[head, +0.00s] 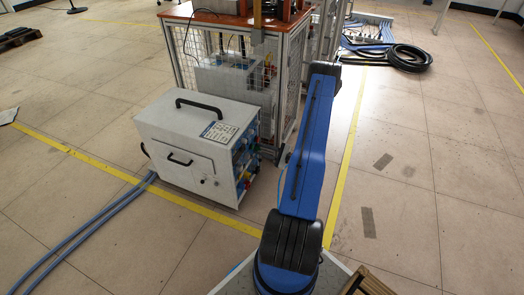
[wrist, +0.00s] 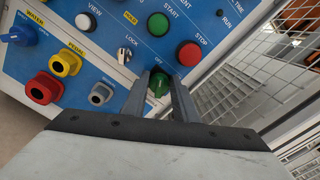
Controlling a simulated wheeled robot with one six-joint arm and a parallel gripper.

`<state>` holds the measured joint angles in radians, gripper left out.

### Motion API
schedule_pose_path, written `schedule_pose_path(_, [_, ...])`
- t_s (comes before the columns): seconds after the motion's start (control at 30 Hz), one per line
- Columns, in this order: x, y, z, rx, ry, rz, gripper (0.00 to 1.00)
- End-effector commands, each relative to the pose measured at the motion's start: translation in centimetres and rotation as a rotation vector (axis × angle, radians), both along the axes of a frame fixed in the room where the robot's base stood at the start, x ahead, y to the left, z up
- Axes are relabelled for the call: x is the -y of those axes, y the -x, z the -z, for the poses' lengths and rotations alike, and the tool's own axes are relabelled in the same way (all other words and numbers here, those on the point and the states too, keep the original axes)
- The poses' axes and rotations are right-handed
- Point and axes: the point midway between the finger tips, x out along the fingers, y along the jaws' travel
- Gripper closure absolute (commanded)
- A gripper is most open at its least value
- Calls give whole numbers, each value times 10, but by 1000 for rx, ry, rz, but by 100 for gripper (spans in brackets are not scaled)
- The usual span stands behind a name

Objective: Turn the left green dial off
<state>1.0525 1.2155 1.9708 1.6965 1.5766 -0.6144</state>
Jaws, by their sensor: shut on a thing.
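The green dial (wrist: 159,85) is on the blue control panel, below the printed word OFF in the wrist view. My gripper (wrist: 161,78) has one finger on each side of it and is shut on it. The fingers hide parts of the dial's sides, and its exact angle is hard to read. The heater (head: 190,140) is a white box with a black top handle in the head view. Its panel side (head: 244,158) faces right, towards my arm. My gripper is not clearly visible in the head view.
Near the dial are a green button (wrist: 158,24), a red STOP button (wrist: 190,54) and a key lock (wrist: 123,56). Yellow (wrist: 65,63) and red (wrist: 44,88) connectors are to the left. A wire-mesh frame (wrist: 240,75) stands close on the right. Open floor lies right of my arm.

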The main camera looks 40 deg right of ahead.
Motion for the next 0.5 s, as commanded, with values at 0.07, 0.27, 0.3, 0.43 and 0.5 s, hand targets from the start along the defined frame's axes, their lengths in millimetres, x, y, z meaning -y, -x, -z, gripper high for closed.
schedule_pose_path(0.07, [0,1,1,19,46,1,96])
schedule_pose_path(0.27, [-1,2,1,59,143,1,96])
schedule_pose_path(0.3, [-1,2,1,64,156,1,96])
schedule_pose_path(0.43, [-1,2,2,78,190,1,96])
schedule_pose_path(0.5, [-1,2,2,82,201,1,96])
